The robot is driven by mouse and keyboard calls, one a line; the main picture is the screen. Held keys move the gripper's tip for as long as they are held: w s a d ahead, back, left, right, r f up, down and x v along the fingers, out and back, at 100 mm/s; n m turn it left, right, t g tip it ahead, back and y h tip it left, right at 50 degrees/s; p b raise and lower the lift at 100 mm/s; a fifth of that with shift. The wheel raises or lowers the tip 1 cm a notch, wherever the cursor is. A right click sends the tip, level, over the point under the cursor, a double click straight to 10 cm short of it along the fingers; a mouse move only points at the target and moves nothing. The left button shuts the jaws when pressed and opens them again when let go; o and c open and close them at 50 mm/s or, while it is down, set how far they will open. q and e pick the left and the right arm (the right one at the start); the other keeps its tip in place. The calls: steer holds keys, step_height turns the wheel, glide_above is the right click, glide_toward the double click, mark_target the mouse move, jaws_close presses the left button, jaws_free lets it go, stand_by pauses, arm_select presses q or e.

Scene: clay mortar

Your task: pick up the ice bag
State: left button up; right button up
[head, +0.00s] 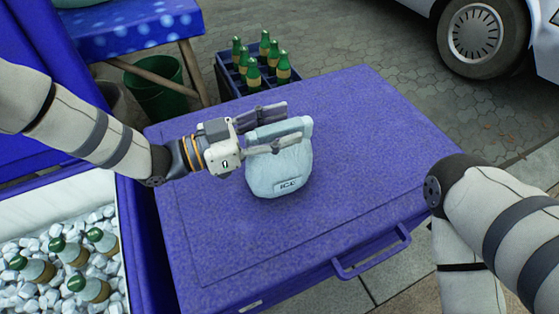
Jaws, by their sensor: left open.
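The ice bag (277,173) is a pale blue-white, rounded bag with a small dark "ICE" label and a grey-blue band along its top. It stands on the blue lid (370,125) of a large cooler. My left gripper (282,126) reaches in from the left at the bag's top. Its fingers are apart, one behind the top band and one in front of it. I cannot tell whether either finger touches the bag. My right arm shows at the right, but its gripper is out of view.
An open cooler (131,262) of ice and bottles stands at the lower left. A crate (226,77) of green bottles sits on the paving behind. A handle (372,255) juts from the lid's front. The lid's right side is clear. A car wheel (480,35) is at the upper right.

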arm_select(q)
jaws_close()
steer(key=shift+r, duration=0.15)
